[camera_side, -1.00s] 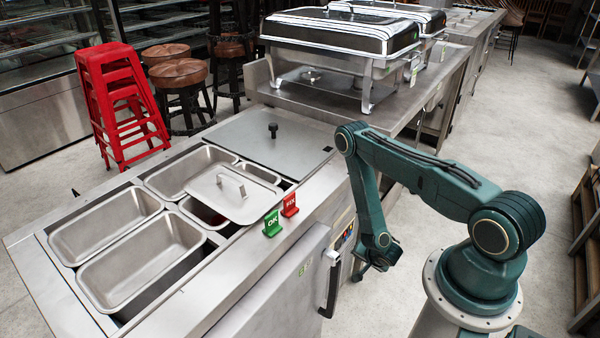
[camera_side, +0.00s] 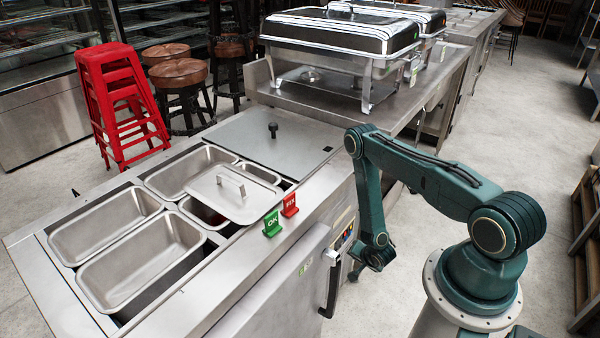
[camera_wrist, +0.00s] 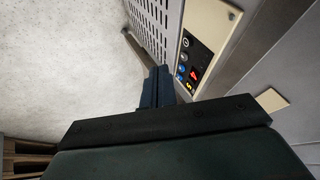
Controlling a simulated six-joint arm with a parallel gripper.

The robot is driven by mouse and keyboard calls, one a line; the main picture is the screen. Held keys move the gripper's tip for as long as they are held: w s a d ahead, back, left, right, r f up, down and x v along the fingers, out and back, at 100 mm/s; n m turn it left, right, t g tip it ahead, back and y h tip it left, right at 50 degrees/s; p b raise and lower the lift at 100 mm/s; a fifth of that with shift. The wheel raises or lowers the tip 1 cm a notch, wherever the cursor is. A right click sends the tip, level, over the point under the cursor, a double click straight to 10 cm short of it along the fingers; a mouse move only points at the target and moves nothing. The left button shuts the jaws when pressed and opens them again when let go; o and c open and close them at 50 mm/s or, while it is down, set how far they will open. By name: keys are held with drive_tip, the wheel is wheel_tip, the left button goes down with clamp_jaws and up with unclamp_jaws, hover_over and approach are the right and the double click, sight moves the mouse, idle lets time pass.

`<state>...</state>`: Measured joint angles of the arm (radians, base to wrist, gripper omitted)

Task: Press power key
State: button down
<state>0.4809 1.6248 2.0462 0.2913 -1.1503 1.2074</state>
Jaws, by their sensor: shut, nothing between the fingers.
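The control panel (camera_wrist: 190,60) is on the front of the steel counter. In the wrist view it holds several small keys: a dark one with a pale round mark (camera_wrist: 186,42) at the top, blue ones (camera_wrist: 182,57) below it, a red patch (camera_wrist: 194,73) and a yellow mark (camera_wrist: 190,86). The symbols are too small to tell surely which is the power key. My gripper (camera_wrist: 157,72) is shut and empty, left of the panel in the wrist view; I see no contact. In the side view my gripper (camera_side: 354,273) hangs low in front of the counter.
A vented grille (camera_wrist: 152,25) lies beside the panel. The counter door has a dark handle (camera_side: 332,290). Green (camera_side: 272,224) and red (camera_side: 290,205) signs stand on the counter's edge above. The floor (camera_side: 400,300) below my gripper is clear.

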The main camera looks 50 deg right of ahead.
sight(337, 251)
drive_tip(key=w+d+f, duration=0.2)
drive_tip(key=w+f, duration=0.3)
drive_tip(key=w, duration=0.2)
drive_tip(key=shift+d, duration=0.15)
idle(0.3)
